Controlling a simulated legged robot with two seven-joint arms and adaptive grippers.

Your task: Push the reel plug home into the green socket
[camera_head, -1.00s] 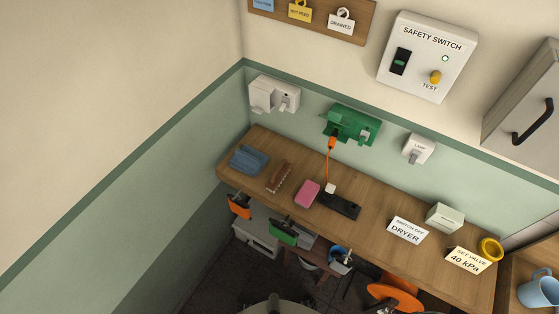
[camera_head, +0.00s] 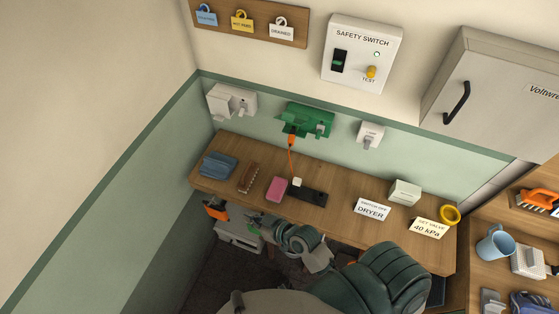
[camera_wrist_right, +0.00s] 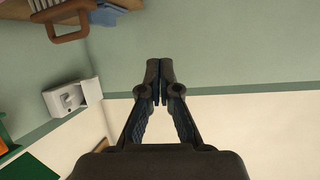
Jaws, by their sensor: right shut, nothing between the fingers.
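The green socket (camera_head: 305,121) is on the wall above the bench. The orange plug (camera_head: 291,140) is at its lower left edge, with an orange cord hanging down to the bench. I cannot tell how deep the plug sits. My right arm reaches in from below the bench front in the head view; its fingertips are hard to make out there. In the right wrist view my right gripper (camera_wrist_right: 160,70) is shut and empty, pointing at bare wall. Part of a green thing (camera_wrist_right: 38,165) shows at lower left there. My left gripper is out of view.
The bench (camera_head: 345,195) holds a blue cloth (camera_head: 218,165), a brush (camera_head: 248,177), a pink sponge (camera_head: 277,189), a black strip (camera_head: 308,196) and signs. A white wall unit (camera_head: 232,101) is left of the socket, a smaller one (camera_head: 370,134) right. A grey cabinet (camera_head: 490,95) juts out at right.

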